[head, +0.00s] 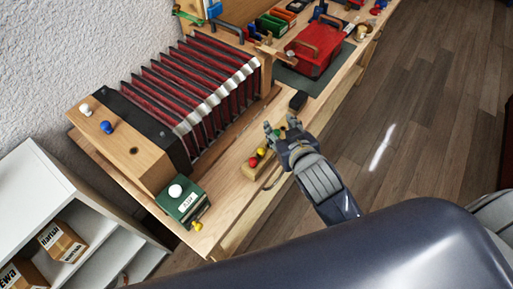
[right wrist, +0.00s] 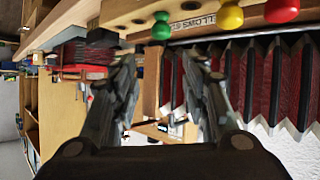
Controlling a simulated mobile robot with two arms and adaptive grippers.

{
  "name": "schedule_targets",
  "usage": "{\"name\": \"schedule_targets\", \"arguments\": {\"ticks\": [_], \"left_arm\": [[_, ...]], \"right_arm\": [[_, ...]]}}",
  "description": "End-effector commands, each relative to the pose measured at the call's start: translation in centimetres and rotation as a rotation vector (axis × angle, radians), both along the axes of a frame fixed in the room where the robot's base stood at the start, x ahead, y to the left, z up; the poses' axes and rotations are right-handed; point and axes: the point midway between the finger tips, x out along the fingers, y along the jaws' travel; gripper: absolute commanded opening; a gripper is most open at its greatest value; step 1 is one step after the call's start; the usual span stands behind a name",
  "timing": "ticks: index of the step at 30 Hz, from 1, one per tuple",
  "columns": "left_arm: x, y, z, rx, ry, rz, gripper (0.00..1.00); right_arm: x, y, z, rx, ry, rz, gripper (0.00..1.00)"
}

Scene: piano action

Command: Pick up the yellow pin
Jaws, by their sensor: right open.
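The yellow pin (head: 261,151) stands in a small wooden block (head: 251,172) near the table's front edge, next to a red pin (head: 253,162). In the right wrist view, the yellow pin (right wrist: 230,14) sits at the top between a green pin (right wrist: 161,28) and the red pin (right wrist: 281,10). My right gripper (head: 273,130) is open and empty at the green pin's end of the block, apart from the yellow pin. In the right wrist view, the gap between its fingers (right wrist: 162,66) lines up more with the green pin than the yellow one. My left gripper is not in view.
Red-and-black bellows (head: 205,80) stand behind the block. A green box with a white knob (head: 182,200) and a small yellow object (head: 197,226) are at the near table corner. A red toolbox (head: 315,48) sits farther back. A white shelf (head: 30,190) stands left.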

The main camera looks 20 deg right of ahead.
Motion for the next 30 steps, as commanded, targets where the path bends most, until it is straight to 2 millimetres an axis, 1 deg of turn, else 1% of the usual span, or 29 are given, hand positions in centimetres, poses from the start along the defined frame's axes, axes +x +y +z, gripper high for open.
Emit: {"name": "schedule_targets", "arguments": {"ticks": [1,2,3,5,6,7,8,9,11,12,14,15,17,18,20,21,23,24,26,27,29,30], "left_arm": [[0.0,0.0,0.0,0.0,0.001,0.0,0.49],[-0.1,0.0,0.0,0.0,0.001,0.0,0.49],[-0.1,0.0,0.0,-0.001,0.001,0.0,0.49],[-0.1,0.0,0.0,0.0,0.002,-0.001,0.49],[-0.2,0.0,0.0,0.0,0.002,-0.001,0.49],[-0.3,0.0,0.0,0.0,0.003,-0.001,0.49],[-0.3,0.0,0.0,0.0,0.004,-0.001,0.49],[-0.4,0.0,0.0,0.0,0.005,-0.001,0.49],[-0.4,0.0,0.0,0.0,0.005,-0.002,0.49],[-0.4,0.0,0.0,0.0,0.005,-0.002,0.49],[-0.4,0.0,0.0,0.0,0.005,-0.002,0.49],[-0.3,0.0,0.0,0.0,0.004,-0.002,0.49],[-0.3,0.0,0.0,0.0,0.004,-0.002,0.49],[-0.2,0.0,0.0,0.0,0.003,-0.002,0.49],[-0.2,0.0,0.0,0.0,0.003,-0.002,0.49],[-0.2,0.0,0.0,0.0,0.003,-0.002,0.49],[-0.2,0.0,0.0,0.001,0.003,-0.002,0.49],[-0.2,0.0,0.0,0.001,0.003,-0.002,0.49],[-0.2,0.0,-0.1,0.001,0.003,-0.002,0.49],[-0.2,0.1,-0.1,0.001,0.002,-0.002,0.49],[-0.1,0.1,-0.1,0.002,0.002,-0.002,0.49],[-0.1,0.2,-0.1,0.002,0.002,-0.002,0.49]], "right_arm": [[1.5,0.6,2.1,0.004,-0.082,0.013,0.42],[2.3,0.9,3.3,0.008,-0.134,0.022,0.42],[3.4,1.6,5.3,0.013,-0.21,0.038,0.42],[4.9,2.8,8.5,0.025,-0.334,0.073,0.42],[5.7,3.9,10.9,0.032,-0.424,0.107,0.42],[6.2,4.8,12.8,0.04,-0.494,0.137,0.42],[6.5,5.8,14.8,0.047,-0.564,0.173,0.42],[6.7,7.3,17.3,0.057,-0.656,0.227,0.42],[6.5,9.8,20.8,0.069,-0.784,0.321,0.42],[6.0,11.5,22.8,0.073,-0.863,0.392,0.42],[4.9,14.2,25.5,0.079,-0.97,0.51,0.42],[3.9,16.0,26.9,0.081,-1.03,0.598,0.42],[2.1,18.7,28.4,0.075,-1.108,0.737,0.42],[0.8,20.4,29.1,0.067,-1.148,0.835,0.42],[-1.2,22.9,29.4,0.048,-1.19,0.991,0.42],[-2.6,24.4,29.2,0.029,-1.205,1.096,0.42],[-4.6,26.3,28.3,-0.006,-1.207,1.259,0.42],[-5.8,27.4,27.4,-0.037,-1.194,1.369,0.42],[-7.4,28.6,25.5,-0.092,-1.152,1.528,0.42],[-8.3,29.0,24.0,-0.134,-1.108,1.632,0.42],[-9.2,29.3,21.4,-0.208,-1.02,1.777,0.42],[-9.6,29.2,19.6,-0.264,-0.948,1.865,0.42]]}}
